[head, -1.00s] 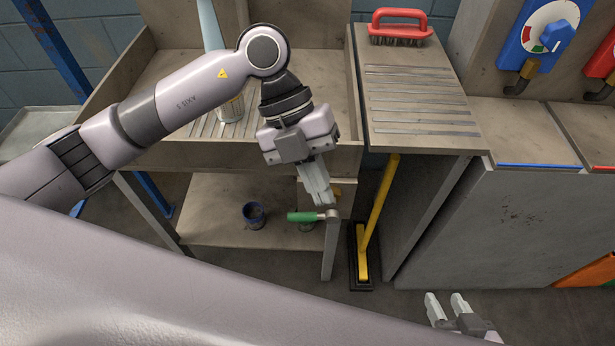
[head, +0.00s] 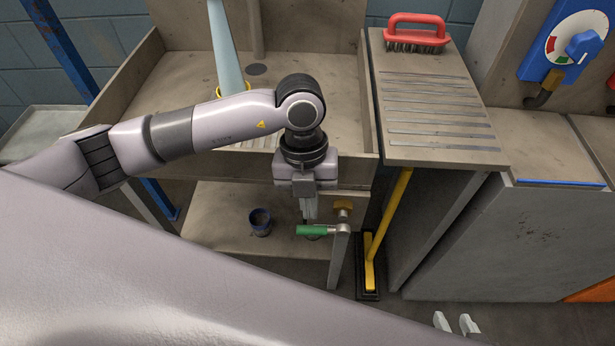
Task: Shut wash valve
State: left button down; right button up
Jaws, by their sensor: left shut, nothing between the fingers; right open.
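The wash valve has a green lever handle (head: 313,230) that lies about level and points left from its pivot.
A blue cup (head: 260,221) stands on the lower shelf (head: 225,218) left of the valve. A yellow-handled broom (head: 388,225) leans just right of it. A red brush (head: 418,34) lies on the slatted board (head: 440,140). The sink's front wall (head: 352,172) is just above the valve.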

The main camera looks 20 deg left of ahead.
aim_at(310, 226)
pick_arm(q)
jog(key=shift+x, duration=1.55)
jog(key=shift+f, duration=0.1)
jog(key=shift+a+f+b, duration=0.2)
jog(key=shift+f+b, duration=0.1)
jog(key=shift+f, duration=0.1)
jog(key=shift+r, duration=0.15)
